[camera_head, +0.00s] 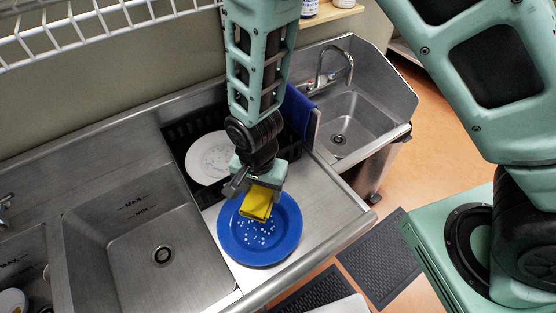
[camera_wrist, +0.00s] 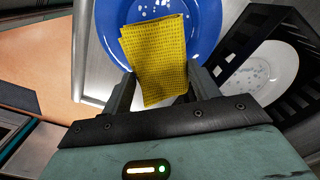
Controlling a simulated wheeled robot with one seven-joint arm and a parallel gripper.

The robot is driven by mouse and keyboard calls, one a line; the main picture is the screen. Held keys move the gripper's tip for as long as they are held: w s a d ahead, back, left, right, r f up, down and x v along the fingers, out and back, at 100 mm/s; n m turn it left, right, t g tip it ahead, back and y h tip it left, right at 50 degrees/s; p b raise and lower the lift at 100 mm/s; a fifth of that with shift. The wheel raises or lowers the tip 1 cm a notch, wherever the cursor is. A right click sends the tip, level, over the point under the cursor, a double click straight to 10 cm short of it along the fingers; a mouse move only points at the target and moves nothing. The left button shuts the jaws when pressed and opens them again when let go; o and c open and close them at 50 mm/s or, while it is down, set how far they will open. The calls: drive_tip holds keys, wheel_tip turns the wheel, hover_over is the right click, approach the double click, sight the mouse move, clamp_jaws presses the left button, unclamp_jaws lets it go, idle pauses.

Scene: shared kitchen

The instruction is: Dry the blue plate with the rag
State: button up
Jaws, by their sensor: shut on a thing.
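The blue plate (camera_head: 272,240) lies on the steel drainboard to the right of the large sink basin. White water drops are scattered on its middle; the plate also shows at the top of the wrist view (camera_wrist: 207,28). My gripper (camera_head: 262,190) is above the plate's upper part and shut on the yellow rag (camera_head: 256,204). In the wrist view the rag (camera_wrist: 157,55) stands out from between the fingers and covers part of the plate. I cannot tell whether the rag touches the plate.
A black dish rack (camera_head: 182,132) behind the gripper holds a white plate (camera_head: 208,157) with drops on it. A large sink basin (camera_head: 130,225) lies left, a small sink (camera_head: 345,125) right. A wire shelf (camera_head: 95,22) hangs above.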

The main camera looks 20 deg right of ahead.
drive_tip(key=shift+s+a, duration=0.45)
drive_tip(key=shift+f+b, duration=2.35)
drive_tip(key=shift+f, duration=0.65)
drive_tip(key=shift+w, duration=0.15)
